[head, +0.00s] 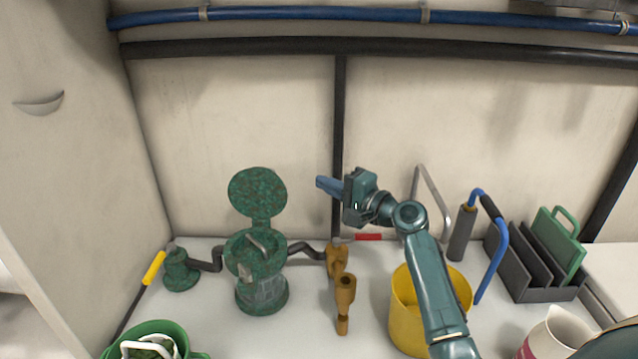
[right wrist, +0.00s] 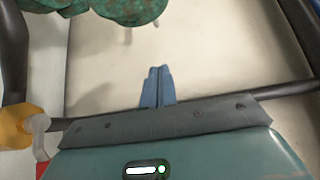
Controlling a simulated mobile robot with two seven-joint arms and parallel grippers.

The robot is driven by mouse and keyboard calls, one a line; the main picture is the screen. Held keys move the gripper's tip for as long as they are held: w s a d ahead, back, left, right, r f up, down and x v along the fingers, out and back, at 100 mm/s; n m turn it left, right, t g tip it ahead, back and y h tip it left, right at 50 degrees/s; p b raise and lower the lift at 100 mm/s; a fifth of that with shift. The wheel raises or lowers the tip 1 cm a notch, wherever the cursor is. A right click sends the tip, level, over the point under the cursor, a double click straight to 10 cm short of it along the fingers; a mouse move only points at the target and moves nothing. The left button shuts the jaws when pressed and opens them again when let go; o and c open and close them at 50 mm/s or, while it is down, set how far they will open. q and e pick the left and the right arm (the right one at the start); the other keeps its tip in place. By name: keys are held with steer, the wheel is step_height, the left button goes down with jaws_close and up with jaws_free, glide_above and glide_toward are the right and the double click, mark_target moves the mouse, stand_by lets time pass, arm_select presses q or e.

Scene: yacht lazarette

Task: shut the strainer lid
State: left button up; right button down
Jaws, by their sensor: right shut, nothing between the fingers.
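The green mottled strainer (head: 262,290) stands on the white surface left of centre in the head view. Its round lid (head: 257,192) is open, standing upright above the back of the body. A strainer part shows at the top left of the right wrist view (right wrist: 125,10); I cannot tell which part. My right gripper (head: 320,183) is shut and empty, to the right of the lid and apart from it, with its blue fingers pointing left. Its fingertips also show in the right wrist view (right wrist: 160,70). My left gripper is not in view.
A bronze valve (head: 343,292) with a red handle (head: 368,237) stands right of the strainer. A yellow bucket (head: 405,310) is under my right arm. A green bucket (head: 160,333) is at front left. A yellow-handled tool (head: 154,267) leans at left.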

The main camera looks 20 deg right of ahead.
mark_target(261, 186)
arm_select(q)
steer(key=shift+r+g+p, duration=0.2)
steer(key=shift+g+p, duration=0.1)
steer(key=shift+p, duration=0.45)
arm_select(e)
steer(key=w+a, duration=0.3)
steer(key=a, duration=0.2)
steer(key=shift+w+a, duration=0.25)
steer(key=shift+a, duration=0.05)
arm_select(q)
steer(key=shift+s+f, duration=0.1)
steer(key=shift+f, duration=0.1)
